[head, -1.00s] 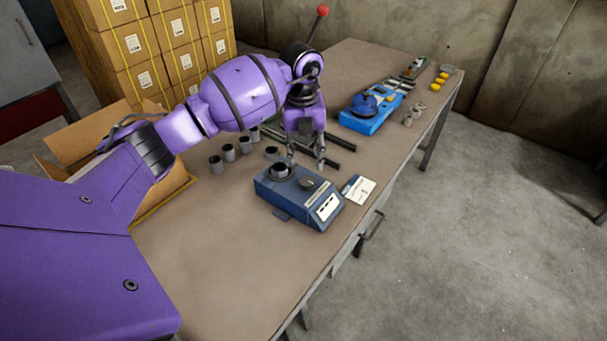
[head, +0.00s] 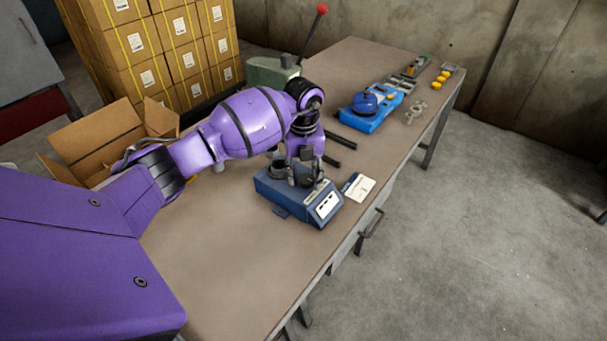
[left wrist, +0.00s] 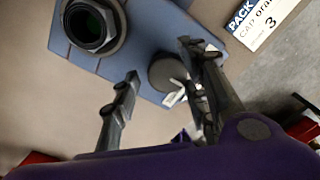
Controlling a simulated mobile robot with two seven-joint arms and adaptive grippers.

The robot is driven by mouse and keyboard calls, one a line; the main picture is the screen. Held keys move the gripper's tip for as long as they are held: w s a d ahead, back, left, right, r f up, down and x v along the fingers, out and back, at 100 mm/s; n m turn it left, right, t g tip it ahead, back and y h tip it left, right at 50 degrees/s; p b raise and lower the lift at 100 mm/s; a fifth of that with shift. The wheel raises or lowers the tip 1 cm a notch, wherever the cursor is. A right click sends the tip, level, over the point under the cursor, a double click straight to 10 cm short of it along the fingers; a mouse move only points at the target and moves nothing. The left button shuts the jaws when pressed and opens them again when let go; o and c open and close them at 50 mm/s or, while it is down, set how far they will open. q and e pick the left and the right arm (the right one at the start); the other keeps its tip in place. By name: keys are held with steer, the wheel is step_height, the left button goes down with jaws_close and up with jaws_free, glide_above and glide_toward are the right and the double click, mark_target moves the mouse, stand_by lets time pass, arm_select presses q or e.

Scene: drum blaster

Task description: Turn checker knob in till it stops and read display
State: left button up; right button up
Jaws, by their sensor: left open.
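The blue checker (head: 270,188) sits on the bench, with a pale display panel (head: 327,205) at its near right end; its marks are too small to read. In the left wrist view the round dark checker knob (left wrist: 168,72) lies between my left fingertips, closer to the right-hand finger. My left gripper (head: 307,181) is open over the checker and hides most of the knob in the head view; it also shows in the left wrist view (left wrist: 159,61). I cannot tell whether a finger touches the knob. My right gripper is not in view.
A dark round socket (left wrist: 92,27) stands on the checker beside the knob. A white card (head: 360,187) lies right of the checker. A blue device (head: 366,112), a green press with a red-tipped lever (head: 270,72) and an open carton (head: 100,140) are farther off. The near bench is clear.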

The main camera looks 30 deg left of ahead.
arm_select(q)
steer(key=c, duration=1)
